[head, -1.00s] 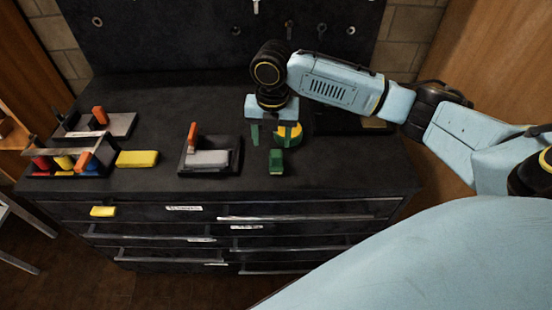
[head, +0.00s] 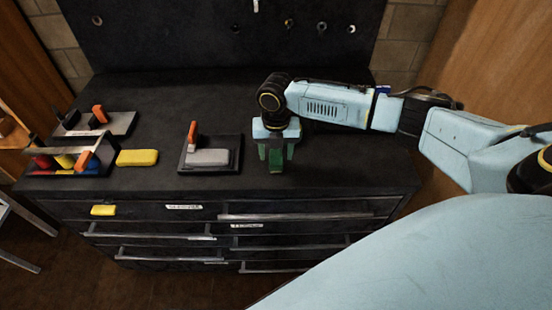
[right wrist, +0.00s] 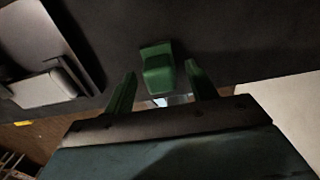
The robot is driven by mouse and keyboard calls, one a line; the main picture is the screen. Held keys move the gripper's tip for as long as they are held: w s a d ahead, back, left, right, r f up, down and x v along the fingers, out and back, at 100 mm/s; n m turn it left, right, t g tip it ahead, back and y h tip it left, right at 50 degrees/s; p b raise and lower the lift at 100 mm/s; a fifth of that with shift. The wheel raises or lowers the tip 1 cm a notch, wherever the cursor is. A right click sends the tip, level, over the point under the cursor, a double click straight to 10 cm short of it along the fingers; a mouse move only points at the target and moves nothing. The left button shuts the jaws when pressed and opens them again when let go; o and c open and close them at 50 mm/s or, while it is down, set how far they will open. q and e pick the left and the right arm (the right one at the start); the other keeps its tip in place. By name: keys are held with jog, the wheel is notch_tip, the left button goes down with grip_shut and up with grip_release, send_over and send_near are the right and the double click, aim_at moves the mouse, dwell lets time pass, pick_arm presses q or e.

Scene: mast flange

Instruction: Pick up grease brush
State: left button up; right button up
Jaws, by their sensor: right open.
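A small green block-like piece (head: 276,167), which looks like the grease brush though its bristles cannot be made out, is on the dark worktop near its front edge. In the right wrist view the green piece (right wrist: 157,68) shows beyond and between the fingertips. My right gripper (head: 276,157) is open, pointing down over this piece, with one green finger to each side. I see no grip on it, and contact cannot be made out. My left gripper is not in view.
A dark tray (head: 236,164) with a grey block and orange upright handle stands left of the gripper. A yellow block (head: 137,158) and a rack with coloured items (head: 38,173) are farther left. A dark pegboard (head: 180,40) rises behind. Drawers (head: 160,225) are below.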

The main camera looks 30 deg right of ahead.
aim_at(276, 152)
notch_tip(276, 152, down, 2)
jog(key=shift+f, duration=0.15)
jog(key=c, duration=1.1)
notch_tip(276, 152, up, 10)
jog(key=shift+r, duration=0.1)
jog(key=o, duration=0.5)
jog(key=c, duration=0.4)
